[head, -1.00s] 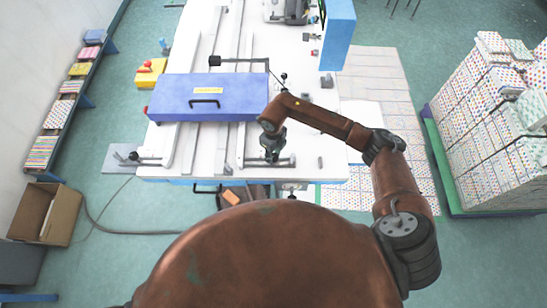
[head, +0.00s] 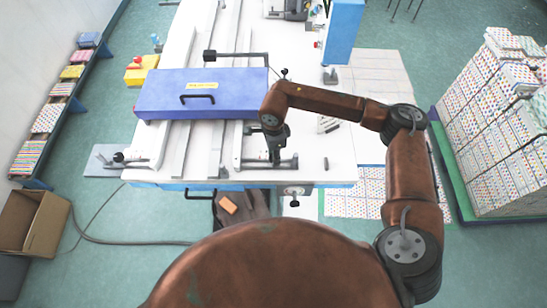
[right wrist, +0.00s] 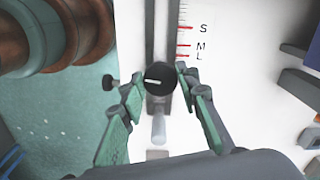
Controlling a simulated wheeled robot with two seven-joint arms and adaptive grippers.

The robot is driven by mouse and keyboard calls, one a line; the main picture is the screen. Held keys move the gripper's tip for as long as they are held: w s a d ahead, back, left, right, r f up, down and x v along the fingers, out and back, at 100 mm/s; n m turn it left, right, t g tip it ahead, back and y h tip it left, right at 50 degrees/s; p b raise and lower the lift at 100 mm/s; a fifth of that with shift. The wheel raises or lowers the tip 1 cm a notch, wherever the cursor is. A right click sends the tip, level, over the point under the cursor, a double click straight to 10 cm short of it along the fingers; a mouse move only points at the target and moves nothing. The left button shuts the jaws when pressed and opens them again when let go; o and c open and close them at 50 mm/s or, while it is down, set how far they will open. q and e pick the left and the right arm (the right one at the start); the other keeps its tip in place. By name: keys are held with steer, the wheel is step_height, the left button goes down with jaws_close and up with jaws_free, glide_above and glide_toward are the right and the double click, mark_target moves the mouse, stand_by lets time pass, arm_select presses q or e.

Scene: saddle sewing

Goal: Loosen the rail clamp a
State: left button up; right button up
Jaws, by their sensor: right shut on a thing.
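My right gripper (head: 275,158) points down at a rail clamp (head: 288,162) near the front edge of the white table. In the right wrist view, the clamp's round black knob (right wrist: 160,78) with a white line sits between the two green-padded fingertips (right wrist: 159,75). The gripper is shut on this knob. A pale rod sticks out below the knob in that view. In the head view the knob is hidden by the gripper. A similar black knob (head: 118,157) sits at the table's front left, on the other rail. My left gripper is not in view.
A blue box with a handle (head: 160,100) lies across the rails, just beyond my right gripper. A printed scale with S, M and L (right wrist: 201,45) runs beside the clamp. A blue upright panel (head: 343,35) stands at the back right. The table right of the gripper is mostly clear.

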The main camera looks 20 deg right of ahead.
steer(key=n+b, duration=0.2)
steer(key=n, duration=0.1)
steer(key=shift+f+b, duration=0.15)
steer(key=shift+b, duration=0.2)
steer(key=shift+n+b, duration=0.7)
steer(key=shift+n, duration=0.2)
steer(key=shift+r, duration=0.2)
steer(key=o, duration=1.2)
steer(key=shift+c, duration=0.2)
step_height(320, 180, up, 12)
steer(key=shift+s+d+f, duration=0.1)
steer(key=shift+s, duration=0.05)
